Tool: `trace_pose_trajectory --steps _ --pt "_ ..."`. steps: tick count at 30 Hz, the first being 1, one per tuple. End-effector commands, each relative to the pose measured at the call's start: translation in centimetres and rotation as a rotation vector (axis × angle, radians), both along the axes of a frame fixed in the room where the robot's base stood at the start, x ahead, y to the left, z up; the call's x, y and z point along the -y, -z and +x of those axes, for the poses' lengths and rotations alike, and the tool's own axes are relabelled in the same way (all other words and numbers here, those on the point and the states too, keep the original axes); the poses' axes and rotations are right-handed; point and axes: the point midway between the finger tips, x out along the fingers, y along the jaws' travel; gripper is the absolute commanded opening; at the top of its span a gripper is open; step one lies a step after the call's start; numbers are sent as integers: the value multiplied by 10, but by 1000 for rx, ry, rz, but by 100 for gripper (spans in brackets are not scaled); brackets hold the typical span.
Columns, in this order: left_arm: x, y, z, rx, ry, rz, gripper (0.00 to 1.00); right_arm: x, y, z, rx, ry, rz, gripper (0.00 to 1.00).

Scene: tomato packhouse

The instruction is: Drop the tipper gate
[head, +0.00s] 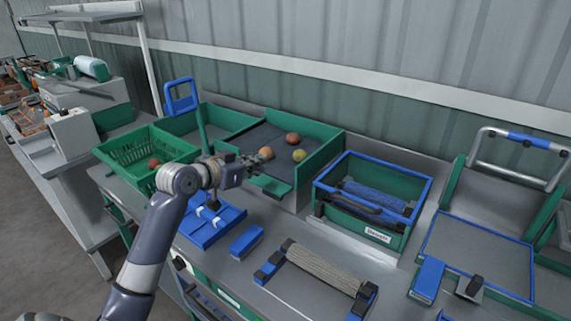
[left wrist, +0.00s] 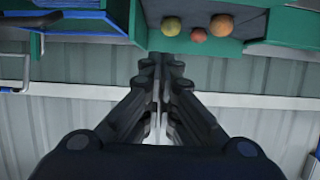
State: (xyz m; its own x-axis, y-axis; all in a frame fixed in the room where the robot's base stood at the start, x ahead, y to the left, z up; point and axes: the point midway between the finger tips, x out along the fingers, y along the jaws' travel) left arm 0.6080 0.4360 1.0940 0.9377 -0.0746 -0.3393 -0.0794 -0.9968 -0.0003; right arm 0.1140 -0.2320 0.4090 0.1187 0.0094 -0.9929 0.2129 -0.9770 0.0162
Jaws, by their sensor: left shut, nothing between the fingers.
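The tipper is a green-walled tray with a dark bed (head: 262,135), in the middle of the head view. Three tomatoes lie on the bed: a red one (head: 293,138), an orange one (head: 266,153) and a yellow-green one (head: 299,155). A green flap (head: 271,186) sits at its front edge and looks like the gate; I cannot tell its exact position. My left gripper (head: 262,158) is shut and empty, its fingertips over the tray's front left part. In the left wrist view the shut fingers (left wrist: 160,68) point toward the green tray (left wrist: 185,44) with the tomatoes.
A green crate (head: 122,152) with a red tomato stands left of the tipper. A blue-rimmed green bin (head: 345,222) stands to the right. A blue tray (head: 212,222), blue block (head: 246,241) and ribbed roller (head: 322,268) lie in front.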

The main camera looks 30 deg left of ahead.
Motion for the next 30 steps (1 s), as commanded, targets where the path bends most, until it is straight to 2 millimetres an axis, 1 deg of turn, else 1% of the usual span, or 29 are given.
trace_pose_trajectory --steps 2,5,8,9,12,14,17,20,21,22,26,28,30 --pt "-1 -1 2 3 -2 -2 0 3 -1 5 6 2 -4 40" --pt "-1 0 11 5 -1 -4 0 6 -4 -1 -2 2 -6 40" --pt "1 5 25 3 -1 -5 0 7 -7 -17 -26 2 -10 40" --pt "1 7 32 3 -2 -6 0 7 -9 -26 -39 2 -10 40" --pt "4 14 50 3 -1 -6 0 8 -13 -42 -63 2 -13 40" --pt "4 17 61 3 -2 -5 0 8 -15 -47 -70 1 -12 40" --pt "5 23 77 3 -2 -5 0 8 -19 -47 -68 0 -12 40" --pt "7 29 92 3 -1 -5 0 7 -23 -37 -54 0 -11 40" --pt "8 31 97 2 0 -4 0 6 -24 -30 -45 0 -10 40" --pt "7 39 90 -3 -1 -3 0 6 -28 -26 -38 0 -8 40" --pt "6 52 78 -1 -2 -2 0 3 -35 -10 -12 -1 -4 40" --pt "5 57 74 1 -2 -3 0 2 -36 -7 -9 -1 -2 40" --pt "4 60 71 2 -3 -1 0 1 -37 -9 -11 0 -1 40"
